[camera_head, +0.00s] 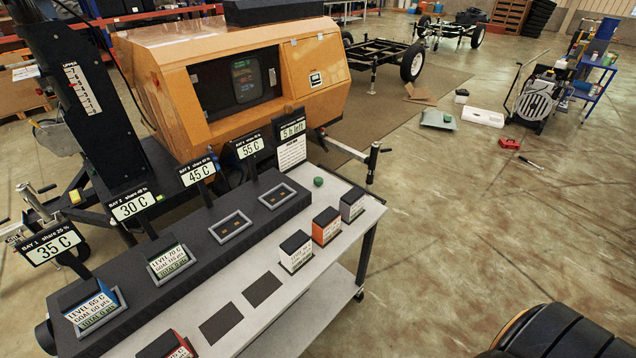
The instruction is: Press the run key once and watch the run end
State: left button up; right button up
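A small green knob (318,181), which looks like the run key, sits at the far right end of the grey bench. The sign beside it (293,131) reads "5 h left". Four bay signs read 35 C (53,243), 30 C (132,204), 45 C (198,172) and 55 C (249,146). A blue-edged block (93,306) labelled level 65 C sits in the first bay, and a grey block (170,262) labelled level 70 C in the second. Their totals read 0 pts. The third bay (231,227) and fourth bay (277,196) are empty. Neither gripper shows.
Loose blocks stand on the bench's front strip: grey (352,204), orange (326,225), white-fronted (296,252) and red (168,346). Two dark pads (262,289) there are bare. The orange light tower (215,80) stands behind.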

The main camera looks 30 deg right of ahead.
aim_at(318, 181)
jog(key=i+l+u, duration=0.1)
jog(key=l, duration=0.7)
jog(key=i+l+u, duration=0.1)
jog(key=l, duration=0.75)
jog(key=i+l+u, duration=0.1)
jog(key=l, duration=0.75)
